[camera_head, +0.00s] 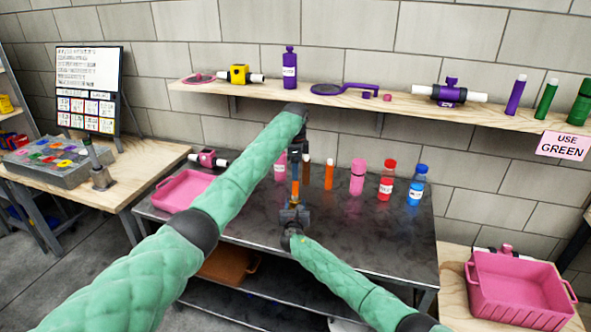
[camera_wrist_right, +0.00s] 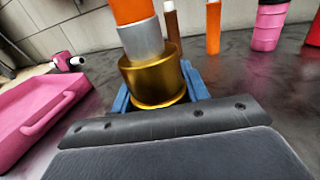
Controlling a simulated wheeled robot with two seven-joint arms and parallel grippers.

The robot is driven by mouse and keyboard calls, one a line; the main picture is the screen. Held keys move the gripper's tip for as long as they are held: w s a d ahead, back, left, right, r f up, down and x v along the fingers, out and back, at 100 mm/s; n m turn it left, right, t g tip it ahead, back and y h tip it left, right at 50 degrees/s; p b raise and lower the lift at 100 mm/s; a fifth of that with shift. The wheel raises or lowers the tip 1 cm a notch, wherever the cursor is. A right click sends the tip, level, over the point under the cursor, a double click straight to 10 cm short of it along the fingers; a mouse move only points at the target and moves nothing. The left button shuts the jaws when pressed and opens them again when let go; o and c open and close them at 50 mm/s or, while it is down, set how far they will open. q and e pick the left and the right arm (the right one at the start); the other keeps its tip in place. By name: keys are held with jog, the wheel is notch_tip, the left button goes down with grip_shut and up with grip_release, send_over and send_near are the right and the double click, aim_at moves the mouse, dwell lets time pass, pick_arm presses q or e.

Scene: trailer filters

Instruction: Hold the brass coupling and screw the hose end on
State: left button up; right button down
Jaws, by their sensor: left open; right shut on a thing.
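The brass coupling (camera_wrist_right: 156,84) is a gold-coloured cup between the blue finger pads of my right gripper (camera_wrist_right: 158,92) in the right wrist view. My right gripper (camera_head: 293,210) is shut on it above the dark table. The hose end's silver ferrule (camera_wrist_right: 142,40) stands at the coupling's top opening; how deep it sits is hidden. The orange hose (camera_wrist_right: 131,9) rises above the ferrule and also shows in the head view (camera_head: 295,188). My left gripper (camera_head: 295,168) points down at the top of the orange hose and is open; its fingertips are small and dark there.
A pink tray (camera_head: 183,190) lies left on the dark table (camera_head: 345,235). Orange, pink, red and blue bottles, including the blue one (camera_head: 417,185), stand behind the grippers. A wall shelf (camera_head: 400,102) holds purple and green items. A pink crate (camera_head: 520,290) stands at the right.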

jog(key=c, duration=0.6)
grip_release()
jog(key=shift+c, duration=0.2)
jog(key=shift+s, duration=0.1)
pick_arm(q)
jog(key=shift+f, duration=0.25)
pick_arm(e)
jog(key=shift+s+f, duration=0.2)
jog(key=shift+s, duration=0.35)
pick_arm(q)
jog(key=shift+f+b, duration=0.75)
jog(key=shift+b, duration=0.2)
pick_arm(e)
jog(key=shift+s+a+r, duration=0.1)
jog(key=shift+s, duration=1.5)
jog(key=shift+s+a+r, duration=0.1)
jog(key=shift+s, duration=1.5)
jog(key=shift+f, duration=0.1)
